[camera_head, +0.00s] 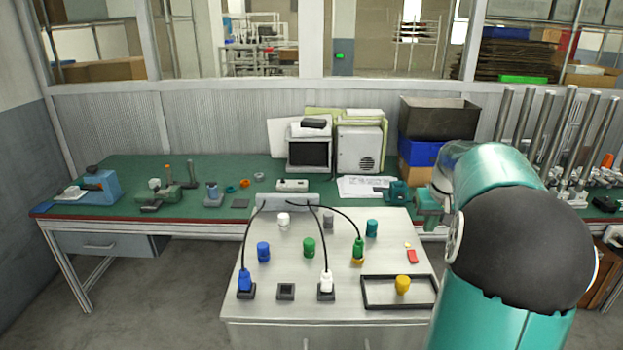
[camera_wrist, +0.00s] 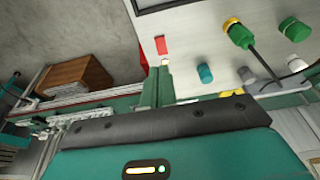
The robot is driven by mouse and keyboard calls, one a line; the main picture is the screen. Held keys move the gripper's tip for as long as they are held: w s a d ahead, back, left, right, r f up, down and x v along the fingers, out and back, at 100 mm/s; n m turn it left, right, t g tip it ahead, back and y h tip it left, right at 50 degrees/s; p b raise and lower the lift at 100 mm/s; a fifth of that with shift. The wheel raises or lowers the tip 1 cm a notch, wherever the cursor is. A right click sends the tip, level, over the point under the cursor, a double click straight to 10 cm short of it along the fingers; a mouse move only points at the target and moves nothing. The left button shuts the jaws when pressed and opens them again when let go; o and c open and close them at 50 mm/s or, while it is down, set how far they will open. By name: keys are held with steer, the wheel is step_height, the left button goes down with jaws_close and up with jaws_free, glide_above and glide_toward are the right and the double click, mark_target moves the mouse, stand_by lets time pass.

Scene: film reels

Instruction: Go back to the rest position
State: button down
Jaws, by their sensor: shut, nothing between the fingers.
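My gripper (camera_wrist: 158,72) shows in the wrist view with its teal fingers together and nothing between them. It points over the edge of the grey worktop (camera_head: 285,310), beside a small red block (camera_wrist: 161,45). I cannot tell the gap to the worktop. In the head view my arm fills the right side, and I cannot make out the fingertips there. The red block also shows in the head view (camera_head: 412,257), lying near the right edge of the worktop.
The worktop carries a black-rimmed tray (camera_head: 372,305) with a yellow knob (camera_head: 402,285), a blue plug (camera_head: 245,281), a white plug (camera_head: 326,282), a green plug (camera_head: 358,248) with cables, and several coloured knobs. Behind stands a green bench (camera_head: 140,215) with tools and boxes.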

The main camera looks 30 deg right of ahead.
steer(key=w+a+r+n+t, duration=0.1)
steer(key=a+r, duration=0.2)
steer(key=a, duration=0.9)
steer(key=a+r+n, duration=0.2)
steer(key=a, duration=1)
steer(key=s+a+f+n+t, duration=0.1)
steer(key=s+a, duration=0.5)
steer(key=a, duration=0.4)
steer(key=s+a+f+n+y, duration=0.1)
steer(key=s+a+f+n, duration=0.1)
steer(key=s+a, duration=0.4)
steer(key=a, duration=0.4)
steer(key=shift+s+f+t+y, duration=0.2)
steer(key=shift+t+y, duration=0.1)
steer(key=shift+t, duration=0.1)
